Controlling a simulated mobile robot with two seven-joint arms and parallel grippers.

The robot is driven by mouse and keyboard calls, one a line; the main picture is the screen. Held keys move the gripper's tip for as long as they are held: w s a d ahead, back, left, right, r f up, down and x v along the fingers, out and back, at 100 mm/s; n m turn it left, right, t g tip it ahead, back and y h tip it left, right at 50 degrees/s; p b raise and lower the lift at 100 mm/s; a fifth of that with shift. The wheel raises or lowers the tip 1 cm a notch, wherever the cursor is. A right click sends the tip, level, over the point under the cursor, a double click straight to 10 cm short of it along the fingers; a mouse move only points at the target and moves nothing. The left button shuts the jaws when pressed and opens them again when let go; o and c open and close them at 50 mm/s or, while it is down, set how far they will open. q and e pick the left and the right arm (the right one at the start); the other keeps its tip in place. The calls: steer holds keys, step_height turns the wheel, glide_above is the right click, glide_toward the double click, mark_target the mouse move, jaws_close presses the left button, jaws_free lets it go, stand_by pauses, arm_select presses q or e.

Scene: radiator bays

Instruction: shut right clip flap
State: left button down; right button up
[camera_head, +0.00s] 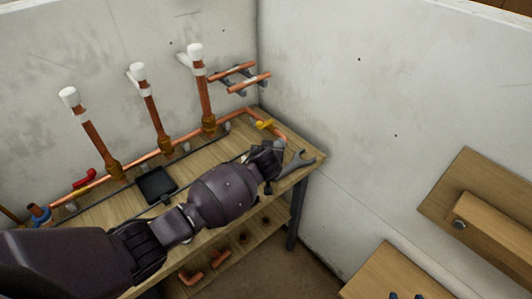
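Three upright copper pipes with white tops stand along the back wall. The right pipe (204,98) has a white clip (199,71) just below its top. A pale flap-like piece (184,59) sticks out to the left there and looks open, though it is small. My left gripper (268,160) is low over the bench's right end, away from the clips. Its fingers are mostly hidden by my wrist. My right gripper is out of view.
The wooden bench (205,160) carries a black tray (156,185), a yellow-handled valve (264,124) and a horizontal copper pipe. Two short copper pipes (249,83) sit on wall brackets. Wooden furniture stands right.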

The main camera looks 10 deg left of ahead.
arm_select(q)
steer(key=shift+a+f, duration=0.15)
steer(key=c, duration=1)
jaws_free()
steer(key=shift+w, duration=0.1)
steer(key=shift+s+d+r, duration=0.2)
steer(key=shift+s+r, duration=0.15)
steer(key=shift+s, duration=0.2)
steer(key=v, duration=0.9)
steer(key=shift+s+p, duration=0.3)
steer(key=shift+r, duration=0.1)
